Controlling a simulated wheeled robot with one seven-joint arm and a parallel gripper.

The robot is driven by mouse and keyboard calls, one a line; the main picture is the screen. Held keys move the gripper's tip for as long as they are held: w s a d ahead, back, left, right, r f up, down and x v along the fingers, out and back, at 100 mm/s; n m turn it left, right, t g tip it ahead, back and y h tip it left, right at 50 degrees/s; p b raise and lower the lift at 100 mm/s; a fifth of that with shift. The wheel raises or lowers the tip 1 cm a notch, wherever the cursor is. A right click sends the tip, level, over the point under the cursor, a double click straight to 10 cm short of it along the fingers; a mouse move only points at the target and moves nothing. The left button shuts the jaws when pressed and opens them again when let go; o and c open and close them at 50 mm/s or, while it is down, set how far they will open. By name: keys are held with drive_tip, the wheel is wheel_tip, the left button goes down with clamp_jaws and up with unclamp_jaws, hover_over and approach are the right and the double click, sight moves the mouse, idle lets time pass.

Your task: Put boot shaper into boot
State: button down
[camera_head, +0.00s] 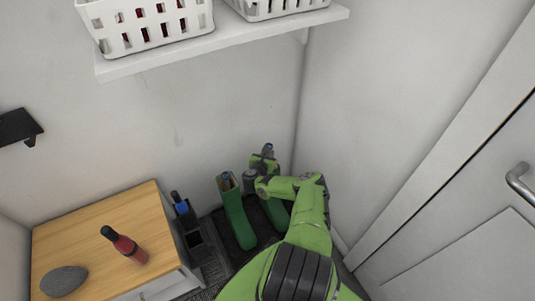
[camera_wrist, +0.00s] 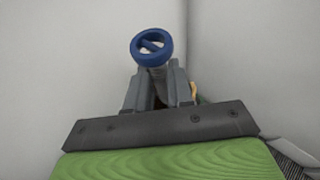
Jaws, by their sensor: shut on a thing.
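My gripper (camera_head: 267,155) is over the right-hand green boot (camera_head: 277,213), at the corner of the room. In the wrist view my gripper (camera_wrist: 160,84) is shut on a boot shaper with a blue ring handle (camera_wrist: 152,46). The shaper's lower part is hidden behind the fingers, so I cannot tell whether it is inside the boot. My arm covers much of the right boot.
A wooden-topped cabinet (camera_head: 95,235) at left holds a red bottle (camera_head: 124,245) and a grey stone (camera_head: 64,281). A dark holder (camera_head: 193,236) stands between cabinet and boots. A white shelf (camera_head: 230,38) with baskets (camera_head: 148,24) hangs above. A door (camera_head: 460,220) is at right.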

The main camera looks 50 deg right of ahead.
drive_tip(key=shift+f, duration=2.9)
drive_tip(key=c, duration=0.9)
unclamp_jaws()
drive_tip(key=p+v, duration=0.5)
drive_tip(key=v, duration=1)
drive_tip(key=shift+s+a+r+p, duration=0.1)
drive_tip(key=shift+s+a+p, duration=0.15)
drive_tip(key=shift+p, duration=0.15)
